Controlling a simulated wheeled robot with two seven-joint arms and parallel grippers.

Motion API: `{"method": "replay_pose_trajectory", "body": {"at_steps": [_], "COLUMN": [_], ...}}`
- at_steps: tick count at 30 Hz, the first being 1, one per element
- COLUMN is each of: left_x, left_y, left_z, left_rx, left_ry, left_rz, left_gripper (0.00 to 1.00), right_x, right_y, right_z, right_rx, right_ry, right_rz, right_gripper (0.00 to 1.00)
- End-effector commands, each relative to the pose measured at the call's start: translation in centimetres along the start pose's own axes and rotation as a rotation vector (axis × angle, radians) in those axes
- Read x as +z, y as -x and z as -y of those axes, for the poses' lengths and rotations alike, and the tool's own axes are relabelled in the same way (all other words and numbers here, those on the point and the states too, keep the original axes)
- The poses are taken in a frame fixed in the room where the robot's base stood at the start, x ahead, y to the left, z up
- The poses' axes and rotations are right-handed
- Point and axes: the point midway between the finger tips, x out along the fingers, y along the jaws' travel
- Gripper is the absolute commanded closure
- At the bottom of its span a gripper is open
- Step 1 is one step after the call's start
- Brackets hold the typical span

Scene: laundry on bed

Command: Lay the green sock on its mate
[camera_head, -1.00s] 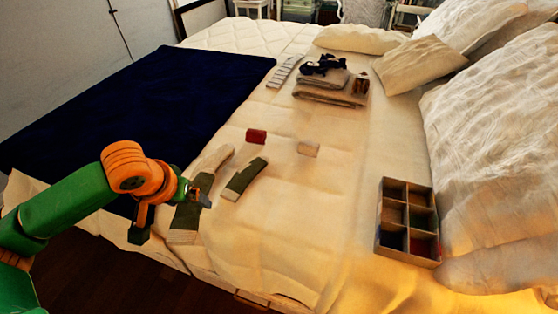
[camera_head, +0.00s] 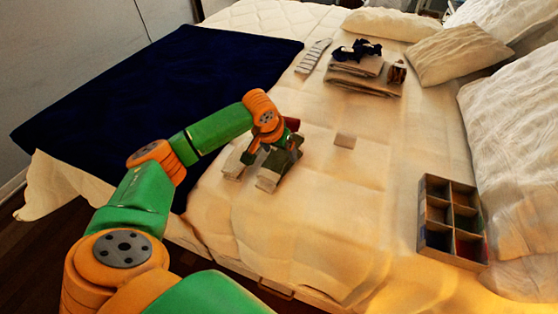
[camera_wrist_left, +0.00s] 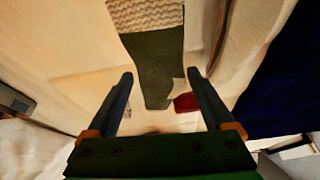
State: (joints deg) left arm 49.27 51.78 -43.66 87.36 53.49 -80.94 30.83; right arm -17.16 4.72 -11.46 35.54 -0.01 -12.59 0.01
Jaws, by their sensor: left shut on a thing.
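Two dark green socks with cream ends show in the head view, side by side under my left gripper (camera_head: 275,150). The left sock (camera_head: 234,165) shows mostly its pale end; the rest is behind the gripper. The right sock (camera_head: 272,177) lies with its pale end toward the front of the bed. My left gripper is shut on a green sock, apparently the left one. In the left wrist view, a green sock (camera_wrist_left: 155,60) with a ribbed cream cuff shows between the fingers (camera_wrist_left: 160,78). The exact contact is unclear. My right gripper is not in view.
A red block (camera_head: 292,124) is just behind the gripper, and a pale block (camera_head: 345,141) lies to its right. A divided box (camera_head: 434,250) stands at the right. Folded cloths (camera_head: 365,84) and a striped item (camera_head: 313,56) lie farther back. The bed front is clear.

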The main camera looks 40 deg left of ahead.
Motion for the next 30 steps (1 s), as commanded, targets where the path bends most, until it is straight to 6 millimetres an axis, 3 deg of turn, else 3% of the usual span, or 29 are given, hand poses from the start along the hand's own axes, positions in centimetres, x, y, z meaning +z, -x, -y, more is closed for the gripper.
{"method": "replay_pose_trajectory", "body": {"at_steps": [7, 18, 19, 20, 27, 30], "left_x": [0.9, 1.1, 1.1, 1.1, 1.0, 0.8], "left_y": [-4.0, -4.6, -4.6, -4.6, -4.5, -3.5], "left_z": [0.8, 0.8, 0.8, 0.8, 0.8, 0.8], "left_rx": [-0.001, 0.000, 0.000, 0.000, 0.000, 0.000], "left_ry": [-0.001, -0.001, -0.001, -0.001, -0.001, -0.002], "left_rz": [0.003, 0.000, 0.000, 0.000, -0.001, -0.002], "left_gripper": [0.65, 0.65, 0.08, 0.00, 0.00, 0.00], "right_x": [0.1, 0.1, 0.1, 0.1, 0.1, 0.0], "right_y": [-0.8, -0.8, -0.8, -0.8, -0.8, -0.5], "right_z": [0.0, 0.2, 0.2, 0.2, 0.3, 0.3], "right_rx": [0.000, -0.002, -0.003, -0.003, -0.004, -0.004], "right_ry": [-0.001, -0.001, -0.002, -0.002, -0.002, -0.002], "right_rz": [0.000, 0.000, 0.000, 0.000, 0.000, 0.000], "right_gripper": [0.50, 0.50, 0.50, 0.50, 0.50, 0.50]}}
